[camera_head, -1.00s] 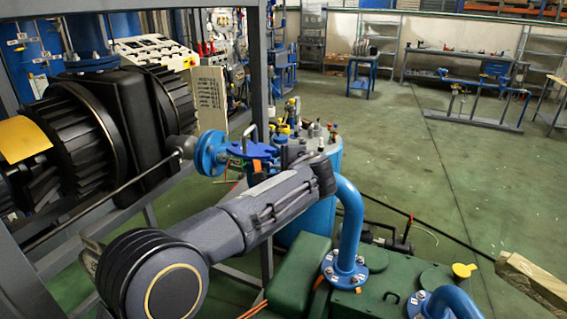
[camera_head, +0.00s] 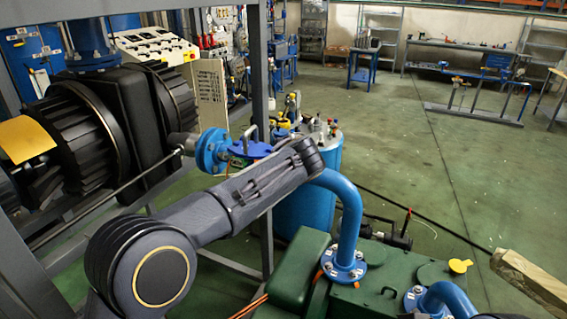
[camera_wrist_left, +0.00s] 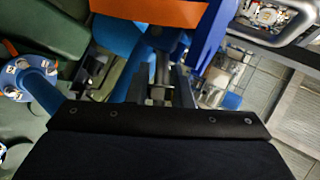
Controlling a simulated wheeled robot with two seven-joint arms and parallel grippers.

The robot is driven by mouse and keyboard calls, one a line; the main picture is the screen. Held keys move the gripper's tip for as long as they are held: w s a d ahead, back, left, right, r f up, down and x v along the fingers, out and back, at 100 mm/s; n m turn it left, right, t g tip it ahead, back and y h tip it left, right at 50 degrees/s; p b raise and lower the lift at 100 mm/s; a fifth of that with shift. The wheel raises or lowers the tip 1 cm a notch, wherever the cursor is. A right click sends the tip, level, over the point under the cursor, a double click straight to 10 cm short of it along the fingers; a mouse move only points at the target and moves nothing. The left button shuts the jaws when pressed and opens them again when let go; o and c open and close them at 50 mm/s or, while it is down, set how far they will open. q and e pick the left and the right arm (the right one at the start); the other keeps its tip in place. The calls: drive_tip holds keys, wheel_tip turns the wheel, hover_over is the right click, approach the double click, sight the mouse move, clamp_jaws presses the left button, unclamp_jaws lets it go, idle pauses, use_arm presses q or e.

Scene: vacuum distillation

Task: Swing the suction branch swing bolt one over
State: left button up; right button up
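The suction branch shows in the head view as a round blue flange (camera_head: 212,151) at the end of a grey stub. Beside it are a flat blue plate (camera_head: 250,150) and an upright grey handle. I cannot single out the swing bolt. My left arm reaches up from the lower left, and its wrist end lies just right of and in front of the plate. The left gripper's fingers are hidden in the head view. In the left wrist view, an orange band (camera_wrist_left: 140,10) and a blue part (camera_wrist_left: 208,35) lie ahead of the dark gripper body; finger opening is unclear. My right gripper is not visible.
A blue elbow pipe (camera_head: 350,215) rises from green machinery (camera_head: 378,280) right of my wrist. A blue vessel (camera_head: 308,205) stands behind the arm. A grey frame post (camera_head: 258,70) and black ribbed machine (camera_head: 85,130) bound the left. Green floor is open at right.

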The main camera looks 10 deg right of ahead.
use_arm(q)
drive_tip(key=shift+o, duration=0.9)
drive_tip(key=b+v, duration=0.2)
drive_tip(key=v, duration=0.5)
drive_tip(key=shift+s+r, duration=0.2)
drive_tip(key=shift+s, duration=0.1)
